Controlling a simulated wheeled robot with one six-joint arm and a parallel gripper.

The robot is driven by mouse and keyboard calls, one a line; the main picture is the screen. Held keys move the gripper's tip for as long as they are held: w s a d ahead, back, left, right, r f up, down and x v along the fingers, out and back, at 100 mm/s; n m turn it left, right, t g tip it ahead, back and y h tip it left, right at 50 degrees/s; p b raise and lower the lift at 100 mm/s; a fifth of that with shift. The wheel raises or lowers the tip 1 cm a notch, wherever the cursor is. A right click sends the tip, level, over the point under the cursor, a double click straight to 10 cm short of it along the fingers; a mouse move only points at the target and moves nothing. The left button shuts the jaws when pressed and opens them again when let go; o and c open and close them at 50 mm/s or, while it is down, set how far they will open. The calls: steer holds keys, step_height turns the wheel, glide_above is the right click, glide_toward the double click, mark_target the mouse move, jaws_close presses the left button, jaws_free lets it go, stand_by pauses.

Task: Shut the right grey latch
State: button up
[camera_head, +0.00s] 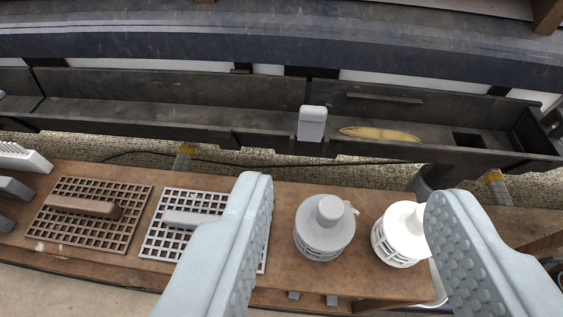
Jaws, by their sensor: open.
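A light grey latch (312,123) stands on the front edge of the dark gutter (180,113), near the middle of the view. It looks like an upright block with a rounded top; I cannot tell from this view whether it is fastened. A small piece of a grey-blue thing (2,95) shows at the left edge, too cut off to identify. My gripper (348,190) is open and empty, its two pale ribbed fingers wide apart. The fingertips are nearer to the camera and lower in the picture than the latch, which shows between them, apart from both.
A wooden bench (285,200) in front of the gutter holds a brown grate (128,225), a white grate (152,240), a grey strainer (322,238) and a white strainer (388,252). A yellow leaf-like thing (380,134) lies in the gutter right of the latch. A dark beam (280,45) runs behind.

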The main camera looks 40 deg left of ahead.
glide_toward(314, 113)
steer(key=shift+g+y, duration=0.3)
steer(key=x, duration=0.8)
steer(key=shift+w+d, duration=0.15)
steer(key=shift+w, duration=0.2)
steer(key=c, duration=1)
